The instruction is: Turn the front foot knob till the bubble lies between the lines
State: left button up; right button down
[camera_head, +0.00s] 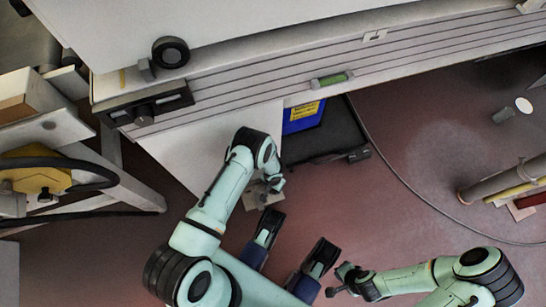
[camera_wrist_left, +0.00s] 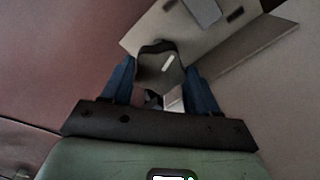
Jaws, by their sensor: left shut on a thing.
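The front foot knob (camera_wrist_left: 160,66) is a dark grey lobed knob with a white mark, seen in the left wrist view. My left gripper (camera_wrist_left: 160,85) is shut on it, with a blue finger on each side. In the head view my left gripper (camera_head: 268,186) reaches down beside the machine's front, and the knob is hard to make out there. The level (camera_head: 330,79) is a small green vial on the machine's front rail; its bubble and lines are too small to read. My right gripper (camera_head: 342,281) is at the lower middle, away from the machine; its jaw opening is unclear.
A dark tray (camera_head: 335,136) with a blue and yellow box (camera_head: 302,117) lies under the rail. A cable (camera_head: 398,172) curves over the red floor. A yellow case (camera_head: 36,170) stands at the left, and pipes (camera_head: 505,180) at the right. Floor right of the tray is mostly clear.

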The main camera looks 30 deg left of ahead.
pick_arm(q)
jog(key=shift+m, duration=0.8)
pick_arm(e)
jog(key=shift+s+f, duration=0.3)
jog(key=shift+s, duration=0.15)
pick_arm(q)
jog(key=o, duration=1.1)
jog(key=shift+c, duration=0.2)
notch_tip(320, 180, up, 13)
jog(key=p, duration=0.4)
jog(key=shift+r, duration=0.2)
pick_arm(e)
jog(key=w+a+r+t, duration=0.1)
jog(key=w+r+t, duration=0.2)
jog(key=w+r, duration=0.4)
jog(key=shift+w+a+r, duration=0.2)
jog(key=shift+w+r, duration=0.1)
jog(key=shift+w, duration=0.5)
pick_arm(q)
jog(key=shift+s, duration=0.15)
pick_arm(e)
jog(key=shift+s, duration=0.1)
